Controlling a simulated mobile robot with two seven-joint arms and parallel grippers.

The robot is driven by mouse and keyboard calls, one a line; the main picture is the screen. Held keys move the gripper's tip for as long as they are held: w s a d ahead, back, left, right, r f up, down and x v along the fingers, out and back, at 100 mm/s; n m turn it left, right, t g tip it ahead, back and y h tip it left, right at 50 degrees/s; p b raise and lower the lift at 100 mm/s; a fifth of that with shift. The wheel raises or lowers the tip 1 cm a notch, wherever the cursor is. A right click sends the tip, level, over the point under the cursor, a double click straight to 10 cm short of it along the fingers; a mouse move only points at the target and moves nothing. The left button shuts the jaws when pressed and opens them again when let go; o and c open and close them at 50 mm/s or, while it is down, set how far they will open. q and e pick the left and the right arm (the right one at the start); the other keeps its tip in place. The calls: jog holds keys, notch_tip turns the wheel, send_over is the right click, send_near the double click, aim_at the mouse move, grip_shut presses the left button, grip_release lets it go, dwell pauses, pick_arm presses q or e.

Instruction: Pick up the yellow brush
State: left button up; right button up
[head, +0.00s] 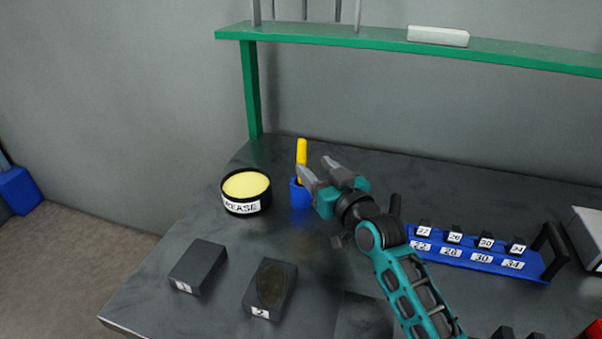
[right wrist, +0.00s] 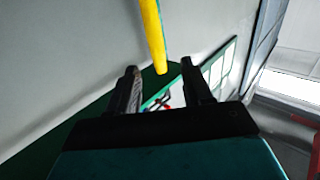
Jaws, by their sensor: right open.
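The yellow brush (head: 301,152) stands upright in a small blue cup (head: 300,195) on the dark table, beside the grease tin. In the right wrist view the yellow brush handle (right wrist: 153,35) hangs in from the top, just beyond and between the two fingertips. My right gripper (head: 322,168) is open and empty, close to the right of the brush. Its open fingers also show in the right wrist view (right wrist: 160,78). I cannot tell if a finger touches the brush. My left gripper is not in view.
A grease tin (head: 246,206) stands left of the cup. Two dark blocks (head: 198,267) (head: 269,288) lie nearer the front. A blue rack (head: 475,258) with numbered pieces is at right. A green shelf (head: 380,39) spans the back. Table between tin and blocks is clear.

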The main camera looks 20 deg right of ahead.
aim_at(304, 159)
jog(key=shift+w+a+f, duration=0.15)
jog(key=shift+w+a, duration=0.05)
jog(key=shift+w, duration=1.05)
jog(key=shift+w+a+f, duration=0.2)
jog(key=shift+w, duration=1)
jog(key=shift+w+a+f, duration=0.15)
jog(key=shift+w+a, duration=0.05)
jog(key=shift+w, duration=1.05)
grip_shut()
